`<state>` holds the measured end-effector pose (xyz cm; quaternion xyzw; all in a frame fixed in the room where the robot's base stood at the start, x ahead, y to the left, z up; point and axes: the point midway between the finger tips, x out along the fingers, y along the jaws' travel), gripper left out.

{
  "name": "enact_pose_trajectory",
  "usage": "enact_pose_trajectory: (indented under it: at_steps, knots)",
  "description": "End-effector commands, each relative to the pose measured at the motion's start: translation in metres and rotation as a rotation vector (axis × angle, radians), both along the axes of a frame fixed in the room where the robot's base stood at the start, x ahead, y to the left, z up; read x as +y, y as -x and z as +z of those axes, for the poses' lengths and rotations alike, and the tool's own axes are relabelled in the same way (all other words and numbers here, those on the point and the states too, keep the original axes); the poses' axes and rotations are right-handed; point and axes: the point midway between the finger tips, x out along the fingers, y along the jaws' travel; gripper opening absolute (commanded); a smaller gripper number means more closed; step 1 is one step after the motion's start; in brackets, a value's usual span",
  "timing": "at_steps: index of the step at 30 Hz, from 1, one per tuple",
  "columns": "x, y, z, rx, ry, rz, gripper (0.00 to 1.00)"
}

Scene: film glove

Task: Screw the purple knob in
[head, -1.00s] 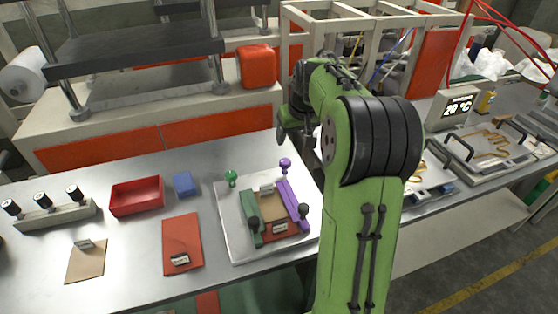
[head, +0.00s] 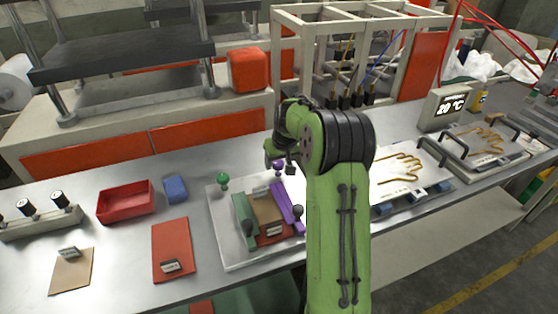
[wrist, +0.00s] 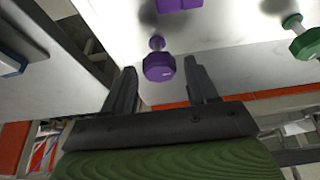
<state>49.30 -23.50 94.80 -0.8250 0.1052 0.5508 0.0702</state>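The purple knob (head: 279,164) stands at the back right of the white board (head: 230,253), close to my arm's end. In the wrist view the purple knob (wrist: 159,67), faceted with a thin stem, shows between the fingertips of my gripper (wrist: 161,72). My gripper is open, with a gap on both sides of the knob, and I see no contact. The purple bar (head: 287,206) lies on the board in front of the knob; its end (wrist: 180,4) shows at the top of the wrist view.
A green knob (head: 223,180) stands at the board's back left, near a green bar (head: 243,218). Left of the board are a red sheet (head: 171,245), a blue block (head: 175,188) and a red tray (head: 125,203). An open frame (head: 285,60) stands behind my arm.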

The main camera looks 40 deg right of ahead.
Motion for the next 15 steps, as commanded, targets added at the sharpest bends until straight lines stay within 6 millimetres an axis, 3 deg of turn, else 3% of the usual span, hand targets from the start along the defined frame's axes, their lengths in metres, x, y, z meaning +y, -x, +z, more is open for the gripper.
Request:
enact_pose_trajectory:
  at_steps: [1,9,15]
  knots:
    - [0.0,0.0001,0.0001,0.0,0.0,0.0,0.5]
    - [0.0001,0.0003,0.0002,0.001,0.0,0.0,0.09]
    - [0.0005,0.0002,0.0003,0.001,0.0,-0.012,0.09]
